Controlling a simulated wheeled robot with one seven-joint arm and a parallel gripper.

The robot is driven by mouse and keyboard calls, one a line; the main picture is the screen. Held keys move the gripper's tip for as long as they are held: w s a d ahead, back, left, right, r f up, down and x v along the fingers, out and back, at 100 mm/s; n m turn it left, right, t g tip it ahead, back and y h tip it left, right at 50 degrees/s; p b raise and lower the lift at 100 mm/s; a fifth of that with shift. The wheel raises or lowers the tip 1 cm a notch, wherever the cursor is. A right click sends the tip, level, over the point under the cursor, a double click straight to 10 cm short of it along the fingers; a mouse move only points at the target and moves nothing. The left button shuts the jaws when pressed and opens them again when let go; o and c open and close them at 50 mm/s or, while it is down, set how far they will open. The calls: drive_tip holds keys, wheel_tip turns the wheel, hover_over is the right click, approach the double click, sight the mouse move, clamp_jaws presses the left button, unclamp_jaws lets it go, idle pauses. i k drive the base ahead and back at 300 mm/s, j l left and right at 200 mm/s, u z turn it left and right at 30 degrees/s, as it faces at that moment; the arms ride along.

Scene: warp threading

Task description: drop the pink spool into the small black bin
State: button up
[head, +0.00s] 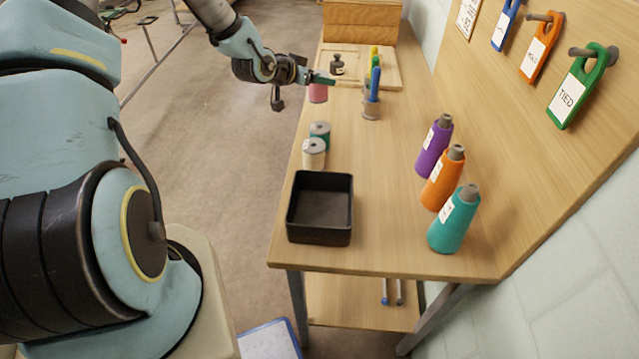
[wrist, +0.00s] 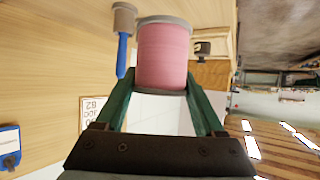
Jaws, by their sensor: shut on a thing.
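The pink spool (head: 318,93) is at the far end of the table in the head view, just below my gripper (head: 322,81). In the wrist view the pink spool (wrist: 163,55) sits between the two green fingers of my gripper (wrist: 162,88), which is shut on it. Whether the spool touches the table cannot be told. The small black bin (head: 320,233) stands empty at the near left of the table, well apart from my gripper, and does not show in the wrist view.
A teal spool (head: 320,132) and a white spool (head: 313,155) stand between the pink spool and the bin. Purple (head: 434,148), orange (head: 442,180) and teal (head: 453,222) cones stand along the right. The table's middle (head: 375,165) is clear.

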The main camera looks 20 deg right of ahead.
sight(329, 213)
drive_tip(key=j+z, duration=0.25)
drive_tip(key=j, duration=1.1)
drive_tip(key=k, duration=0.05)
